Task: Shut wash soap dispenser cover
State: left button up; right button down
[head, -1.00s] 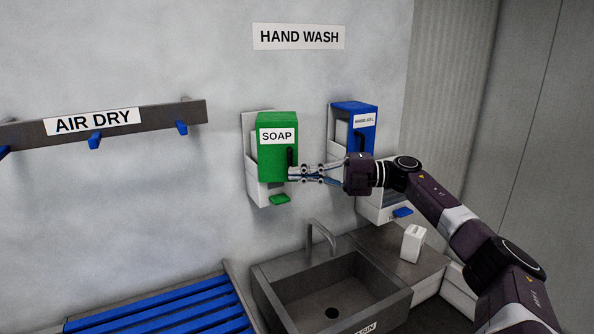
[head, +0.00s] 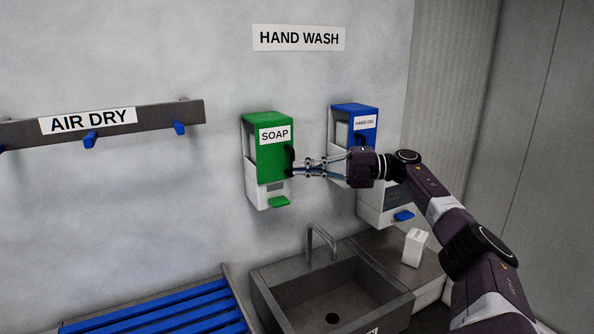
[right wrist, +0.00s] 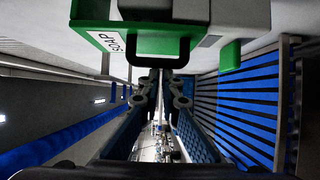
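The soap dispenser (head: 263,192) hangs on the wall with its green cover (head: 270,152) over its upper front. The cover lies close against the body in the head view; I cannot tell whether it is fully latched. A black handle (head: 290,160) sits on the cover's right edge, and shows in the right wrist view (right wrist: 160,61). My right gripper (head: 295,167) is at this handle. Its fingers come together at the tips, apparently touching the handle. Whether the handle is pinched between them is hidden. My left gripper is not in view.
A blue hand gel dispenser (head: 355,112) hangs to the right, partly behind my right arm. Below are a metal basin (head: 285,300), a tap (head: 322,238) and a small white block (head: 413,247). A blue slatted rack (head: 155,310) and a hook rail (head: 160,112) are at left.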

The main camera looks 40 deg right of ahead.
jog(key=shift+w+d+r+t+h, duration=0.15)
jog(key=shift+d+r+t+h, duration=0.2)
jog(key=shift+d+r, duration=0.2)
jog(key=f+v, duration=0.1)
jog(key=v, duration=1)
jog(key=shift+s, duration=0.4)
